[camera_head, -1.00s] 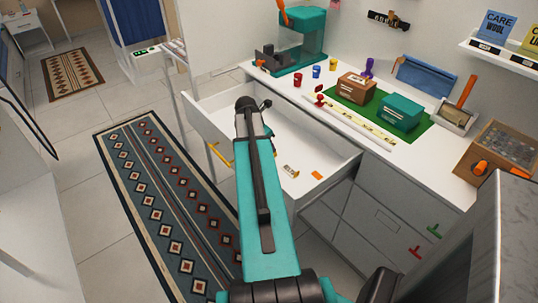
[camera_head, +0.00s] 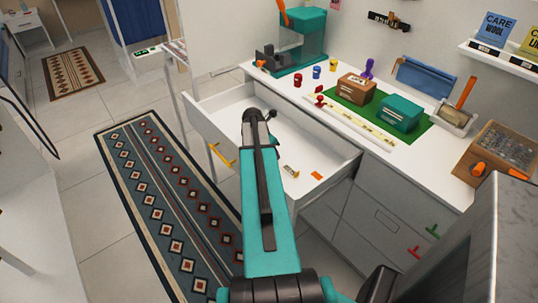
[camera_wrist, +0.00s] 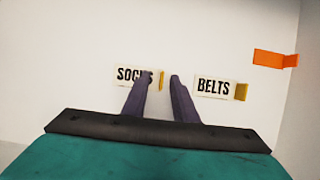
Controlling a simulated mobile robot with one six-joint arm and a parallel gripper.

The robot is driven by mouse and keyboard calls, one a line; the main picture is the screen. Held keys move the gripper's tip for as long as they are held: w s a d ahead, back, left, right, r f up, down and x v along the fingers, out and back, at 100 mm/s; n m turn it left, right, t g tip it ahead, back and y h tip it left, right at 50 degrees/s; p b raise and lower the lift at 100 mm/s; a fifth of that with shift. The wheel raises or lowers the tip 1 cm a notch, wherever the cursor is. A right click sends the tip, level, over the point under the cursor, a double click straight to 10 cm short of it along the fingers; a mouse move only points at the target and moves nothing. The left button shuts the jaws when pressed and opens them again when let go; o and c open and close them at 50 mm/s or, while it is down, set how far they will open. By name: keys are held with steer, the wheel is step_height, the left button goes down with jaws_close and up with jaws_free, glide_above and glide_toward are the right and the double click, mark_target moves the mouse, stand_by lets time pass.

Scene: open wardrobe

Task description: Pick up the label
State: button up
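In the wrist view, a white label reading SOCKS (camera_wrist: 127,74) lies flat on the white drawer bottom, with a gold strip at its right end. A second label reading BELTS (camera_wrist: 212,87) lies to its right, also with a gold end. My gripper (camera_wrist: 161,77) has its two dark fingers apart, with the gold end of the SOCKS label showing between them. The left finger covers part of the lettering. I cannot tell how high the tips are above the drawer bottom. In the head view, one label (camera_head: 290,169) shows in the open drawer; my arm hides the other.
The drawer's front wall (camera_head: 212,138) stands left of my arm. An orange piece (camera_wrist: 275,58) lies right of the labels. The countertop holds a green mat (camera_head: 412,135) with boxes, and a wooden box (camera_head: 485,165) stands at the right.

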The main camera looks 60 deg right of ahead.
steer(key=shift+c, duration=0.5)
jaws_close()
steer(key=shift+r, duration=0.1)
step_height(320, 180, up, 10)
steer(key=b, duration=0.1)
stand_by(0.9)
stand_by(0.4)
